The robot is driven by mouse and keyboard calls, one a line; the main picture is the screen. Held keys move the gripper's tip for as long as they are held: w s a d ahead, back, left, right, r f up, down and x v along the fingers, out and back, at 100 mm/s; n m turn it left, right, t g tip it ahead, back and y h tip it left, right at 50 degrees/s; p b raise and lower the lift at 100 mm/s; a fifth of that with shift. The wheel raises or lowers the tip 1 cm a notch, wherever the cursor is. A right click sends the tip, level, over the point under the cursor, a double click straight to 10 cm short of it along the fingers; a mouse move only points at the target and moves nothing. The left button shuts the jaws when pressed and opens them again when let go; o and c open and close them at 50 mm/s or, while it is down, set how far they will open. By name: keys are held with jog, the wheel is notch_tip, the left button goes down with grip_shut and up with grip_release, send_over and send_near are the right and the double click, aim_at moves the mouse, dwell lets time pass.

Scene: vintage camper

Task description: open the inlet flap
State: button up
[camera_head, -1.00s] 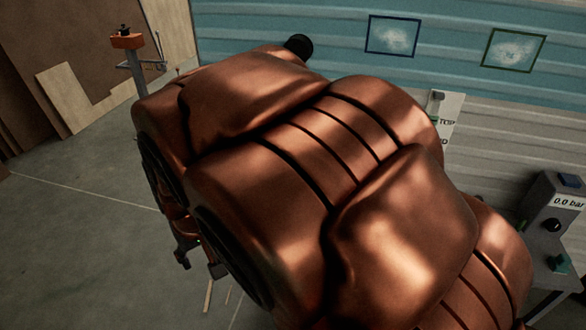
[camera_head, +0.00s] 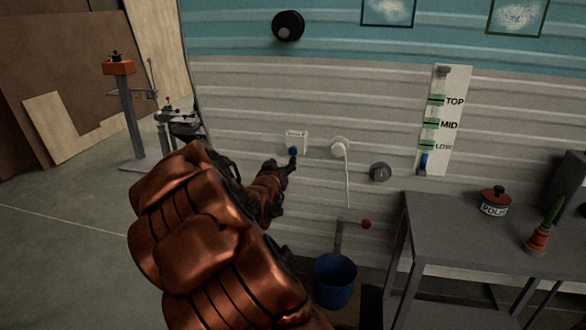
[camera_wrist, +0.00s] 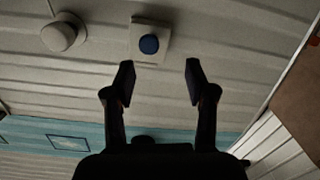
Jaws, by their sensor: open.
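A small white square plate (camera_head: 297,136) with a blue round piece (camera_head: 293,150) is on the camper's ribbed side wall. It looks like the inlet flap. In the wrist view the plate (camera_wrist: 138,52) and blue piece (camera_wrist: 149,44) lie just beyond the fingertips, between their lines; I cannot tell whether the flap is shut. My gripper (camera_head: 283,166) is open and empty, close in front of the wall and just below-left of the blue piece. My gripper (camera_wrist: 160,75) shows both fingers apart in the wrist view, with no clear contact.
A white round fitting with a cord (camera_head: 340,148) is right of the plate. A grey knob (camera_head: 380,172), a level gauge board (camera_head: 447,120) and a grey workbench (camera_head: 455,215) are further right. A blue bucket (camera_head: 334,282) stands below. A black round fitting (camera_head: 288,26) is above.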

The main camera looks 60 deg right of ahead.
aim_at(292, 152)
jog(key=shift+h, duration=0.5)
jog(key=x, duration=0.2)
jog(key=b+x, duration=0.1)
jog(key=x, duration=0.2)
jog(key=s+x, duration=0.1)
jog(key=x, duration=0.1)
jog(key=shift+d+f, duration=0.15)
jog(key=shift+d, duration=0.45)
jog(key=shift+w+d, duration=0.2)
jog(key=shift+d, duration=0.25)
grip_shut()
